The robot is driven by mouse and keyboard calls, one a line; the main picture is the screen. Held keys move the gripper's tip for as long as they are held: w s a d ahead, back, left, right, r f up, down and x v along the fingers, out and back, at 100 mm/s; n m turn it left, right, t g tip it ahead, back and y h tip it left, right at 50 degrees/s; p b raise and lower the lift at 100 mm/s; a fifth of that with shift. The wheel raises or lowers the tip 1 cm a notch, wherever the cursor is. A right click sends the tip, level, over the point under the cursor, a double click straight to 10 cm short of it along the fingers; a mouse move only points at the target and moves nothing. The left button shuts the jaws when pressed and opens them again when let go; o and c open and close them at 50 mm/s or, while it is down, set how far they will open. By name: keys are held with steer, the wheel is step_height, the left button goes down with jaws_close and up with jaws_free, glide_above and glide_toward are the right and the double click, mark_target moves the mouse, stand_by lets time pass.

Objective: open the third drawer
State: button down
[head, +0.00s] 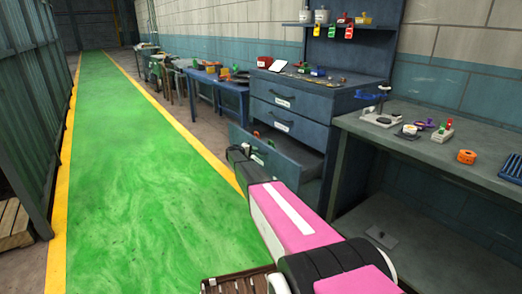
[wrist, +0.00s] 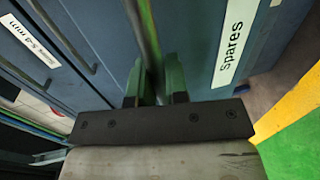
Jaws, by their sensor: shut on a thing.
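A blue drawer cabinet (head: 300,92) stands against the wall in the head view, with a stack of drawers under its top. The third drawer (head: 284,149) is pulled out towards the green floor, its open inside partly showing. In the wrist view its blue front (wrist: 202,45) carries a white "Spares" label. My gripper (wrist: 155,88) is shut on the long bar handle (wrist: 148,35) of this front. In the head view my arm hides part of the front, and the fingertips cannot be made out.
The upper drawers (head: 285,101) look shut. A workbench (head: 430,148) with small items stands right of the cabinet. More tables (head: 215,82) line the wall beyond it. The green walkway (head: 140,170) beside the cabinet is clear.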

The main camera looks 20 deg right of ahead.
steer(key=f+v, duration=0.2)
steer(key=v, duration=0.9)
steer(key=shift+a+f, duration=0.15)
steer(key=shift+a, duration=0.4)
steer(key=shift+s, duration=0.15)
steer(key=c, duration=1.1)
jaws_free()
steer(key=v, duration=1)
steer(key=shift+s+a, duration=0.1)
steer(key=shift+a, duration=0.25)
